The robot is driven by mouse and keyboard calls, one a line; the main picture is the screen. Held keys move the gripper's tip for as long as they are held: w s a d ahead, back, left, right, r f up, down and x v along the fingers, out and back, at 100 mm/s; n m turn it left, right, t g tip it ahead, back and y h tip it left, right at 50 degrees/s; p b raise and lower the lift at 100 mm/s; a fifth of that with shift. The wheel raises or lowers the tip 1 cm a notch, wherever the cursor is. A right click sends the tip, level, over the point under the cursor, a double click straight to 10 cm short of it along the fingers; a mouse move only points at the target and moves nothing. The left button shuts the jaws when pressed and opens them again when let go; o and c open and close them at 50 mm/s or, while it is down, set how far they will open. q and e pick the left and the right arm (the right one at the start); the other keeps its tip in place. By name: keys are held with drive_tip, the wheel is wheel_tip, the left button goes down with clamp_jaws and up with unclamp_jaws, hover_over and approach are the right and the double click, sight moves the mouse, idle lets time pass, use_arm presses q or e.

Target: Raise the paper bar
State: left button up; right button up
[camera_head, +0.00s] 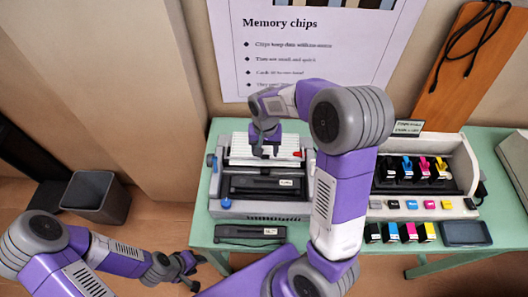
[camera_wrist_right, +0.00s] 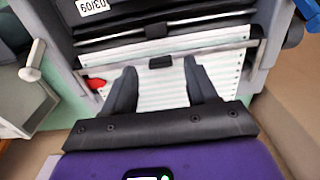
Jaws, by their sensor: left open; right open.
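The printer (camera_head: 222,205) stands on the green table, with white sprocket-holed paper (camera_head: 240,147) at its back. A thin bar (camera_wrist_right: 210,20), which looks like the paper bar, runs across the printer in the right wrist view, with a dark roller near its middle. My left gripper (camera_head: 186,266) is open and empty, low at left, away from the printer.
A red lever (camera_wrist_right: 96,83) sits beside the paper. An opened ink printer (camera_head: 460,165) with colour cartridges stands to the right, with loose cartridges (camera_head: 410,232) and a dark tray (camera_head: 465,233) in front. A black labelled box (camera_head: 240,231) lies at the table's front edge. A bin (camera_head: 97,195) stands left.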

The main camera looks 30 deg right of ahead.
drive_tip(key=shift+f, duration=1.1)
clamp_jaws()
